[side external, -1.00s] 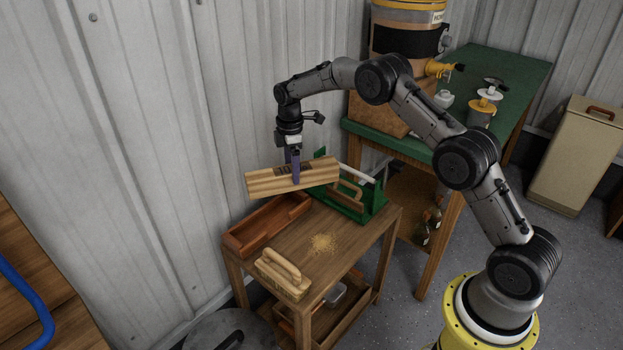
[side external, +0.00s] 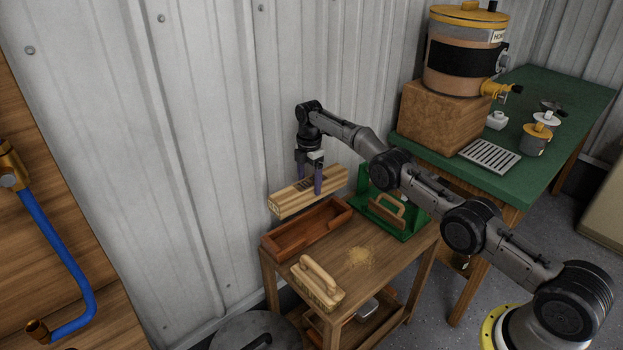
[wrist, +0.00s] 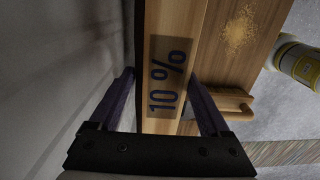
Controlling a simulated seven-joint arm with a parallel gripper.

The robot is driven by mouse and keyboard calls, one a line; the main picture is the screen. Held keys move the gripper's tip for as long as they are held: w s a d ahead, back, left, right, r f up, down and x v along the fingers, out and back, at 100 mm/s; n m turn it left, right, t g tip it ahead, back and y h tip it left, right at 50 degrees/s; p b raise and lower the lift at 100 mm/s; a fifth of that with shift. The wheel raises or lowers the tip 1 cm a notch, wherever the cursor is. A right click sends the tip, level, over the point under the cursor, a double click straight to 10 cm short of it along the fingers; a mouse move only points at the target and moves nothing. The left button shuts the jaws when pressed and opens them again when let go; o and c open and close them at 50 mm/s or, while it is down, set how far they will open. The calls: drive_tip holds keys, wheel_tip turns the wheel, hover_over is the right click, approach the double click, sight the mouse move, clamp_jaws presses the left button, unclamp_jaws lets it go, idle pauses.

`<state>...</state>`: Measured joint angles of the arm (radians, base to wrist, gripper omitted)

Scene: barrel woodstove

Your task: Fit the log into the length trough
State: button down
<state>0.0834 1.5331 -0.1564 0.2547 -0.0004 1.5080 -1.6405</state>
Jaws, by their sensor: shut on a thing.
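The log (side external: 288,204) is a long pale wooden block with a dark "10 %" label on top. My gripper (side external: 310,187) is shut on it near its middle, one finger on each long side. The log is held above the table, close to the wall. In the wrist view the log (wrist: 172,18) runs between the fingers of my gripper (wrist: 161,76). A reddish-brown open wooden trough (side external: 297,247) lies on the small table, just below and in front of the log in the side view. Its far rim is partly hidden; the log appears apart from it.
The corrugated wall (side external: 200,150) is close behind. A green bench (side external: 550,110) stands right.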

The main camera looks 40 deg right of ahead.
drive_tip(key=shift+s+a+f, duration=0.1)
drive_tip(key=shift+a+f, duration=0.15)
drive_tip(key=shift+f, duration=0.6)
drive_tip(key=shift+s+a+f, duration=0.1)
drive_tip(key=shift+a+f, duration=0.15)
drive_tip(key=shift+f, duration=0.6)
hover_over(309, 230)
drive_tip(key=shift+w+f, duration=0.2)
drive_tip(key=shift+f, duration=2.45)
drive_tip(key=shift+f, duration=1.95)
idle(0.4)
unclamp_jaws()
drive_tip(key=shift+s+f, duration=0.15)
drive_tip(key=shift+f, duration=0.05)
drive_tip(key=shift+r, duration=3.1)
